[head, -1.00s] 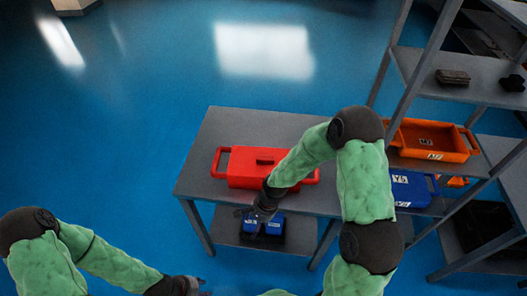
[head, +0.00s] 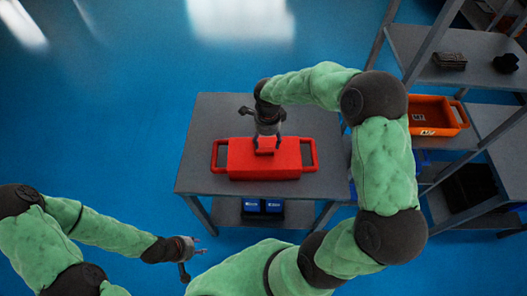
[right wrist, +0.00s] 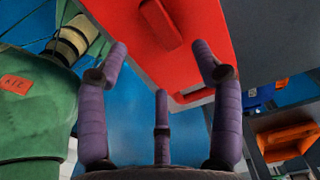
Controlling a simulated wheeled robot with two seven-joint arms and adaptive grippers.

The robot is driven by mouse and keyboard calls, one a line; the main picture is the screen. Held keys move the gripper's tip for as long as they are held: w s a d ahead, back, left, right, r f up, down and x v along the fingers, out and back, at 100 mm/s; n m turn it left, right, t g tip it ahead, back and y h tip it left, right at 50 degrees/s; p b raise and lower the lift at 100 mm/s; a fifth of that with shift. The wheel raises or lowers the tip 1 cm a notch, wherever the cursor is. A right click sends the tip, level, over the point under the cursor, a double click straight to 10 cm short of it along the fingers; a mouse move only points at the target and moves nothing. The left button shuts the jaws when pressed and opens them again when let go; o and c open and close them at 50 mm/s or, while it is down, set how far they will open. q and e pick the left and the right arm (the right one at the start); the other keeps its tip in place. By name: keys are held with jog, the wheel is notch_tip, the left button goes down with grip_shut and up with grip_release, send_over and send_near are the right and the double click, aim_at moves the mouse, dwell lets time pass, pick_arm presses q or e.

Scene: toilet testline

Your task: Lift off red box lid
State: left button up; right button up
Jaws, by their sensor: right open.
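The red box (head: 240,160) sits on the grey table, its lid (head: 290,157) on top and a handle at each end. In the right wrist view the red lid (right wrist: 205,40) has a raised grip (right wrist: 160,22) beyond my fingertips. My right gripper (head: 266,143) is over the middle of the lid in the head view, fingers spread, and hides part of the lid's grip. In the right wrist view its purple fingers (right wrist: 160,55) are apart with nothing between them. My left gripper (head: 196,256) is at the lower left, away from the table, fingers apart and empty.
The grey table (head: 215,125) has bare room around the box. A grey shelf rack (head: 440,72) on the right holds an orange bin (head: 432,112) and small dark items.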

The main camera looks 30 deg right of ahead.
aim_at(264, 151)
jog(key=shift+w+f, duration=0.2)
jog(key=shift+f, duration=0.3)
jog(key=shift+w+f, duration=0.15)
jog(key=shift+f, duration=0.35)
jog(key=shift+s+a+f, duration=0.1)
jog(key=shift+f, duration=0.2)
jog(key=f, duration=0.4)
jog(key=shift+a+f+b, duration=0.25)
jog(key=shift+f+b, duration=0.05)
jog(key=shift+b, duration=0.1)
jog(key=c, duration=1.3)
